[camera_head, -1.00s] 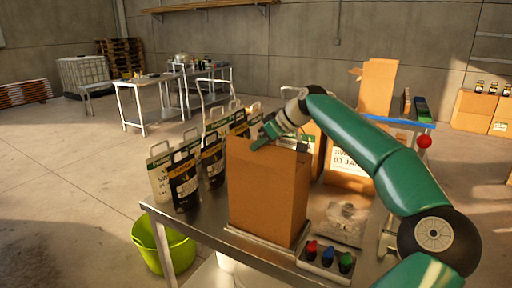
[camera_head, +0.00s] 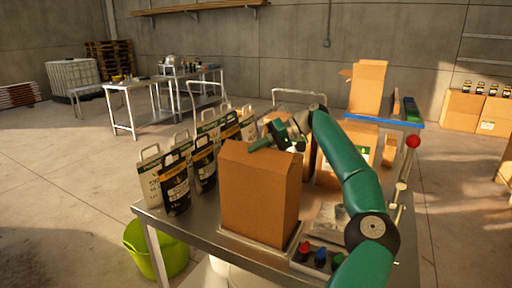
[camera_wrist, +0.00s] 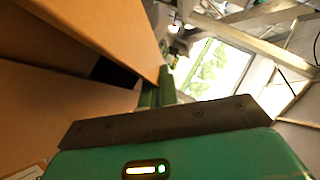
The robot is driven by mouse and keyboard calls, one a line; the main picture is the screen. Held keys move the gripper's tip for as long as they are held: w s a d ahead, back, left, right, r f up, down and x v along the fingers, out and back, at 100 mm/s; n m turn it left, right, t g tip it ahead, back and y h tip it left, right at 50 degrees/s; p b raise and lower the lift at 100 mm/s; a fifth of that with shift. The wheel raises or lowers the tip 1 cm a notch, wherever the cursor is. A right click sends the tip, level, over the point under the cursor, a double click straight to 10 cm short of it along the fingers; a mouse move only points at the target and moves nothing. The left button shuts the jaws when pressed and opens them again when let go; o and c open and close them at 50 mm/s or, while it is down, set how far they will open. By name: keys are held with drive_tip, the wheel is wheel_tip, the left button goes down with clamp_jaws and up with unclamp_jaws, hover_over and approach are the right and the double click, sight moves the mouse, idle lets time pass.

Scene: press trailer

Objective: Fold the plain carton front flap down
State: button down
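The plain carton (camera_head: 258,205) stands upright on the metal table, with no print on the faces I see. Its front flap (camera_head: 250,158) rises from the crease at the top of the front face and leans back over the top. My gripper (camera_head: 262,143) is at the flap's upper edge, coming from behind and right; whether it touches cannot be told. In the wrist view, the green fingers (camera_wrist: 157,92) lie close together with nothing seen between them, beside a brown cardboard panel (camera_wrist: 105,30). The inside of the carton is mostly hidden.
Black and white bags (camera_head: 175,185) stand in rows left of the carton. A button box (camera_head: 321,257) with red, blue and green knobs sits at its front right. A clear packet (camera_head: 328,218) and an open carton (camera_head: 368,88) are further right. A lime bucket (camera_head: 170,250) is below left.

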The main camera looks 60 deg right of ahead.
drive_tip(key=shift+d+f, duration=0.1)
idle(0.5)
drive_tip(key=c, duration=1.6)
unclamp_jaws()
drive_tip(key=shift+c, duration=0.2)
drive_tip(key=shift+v, duration=3.75)
drive_tip(key=shift+d+f, duration=0.1)
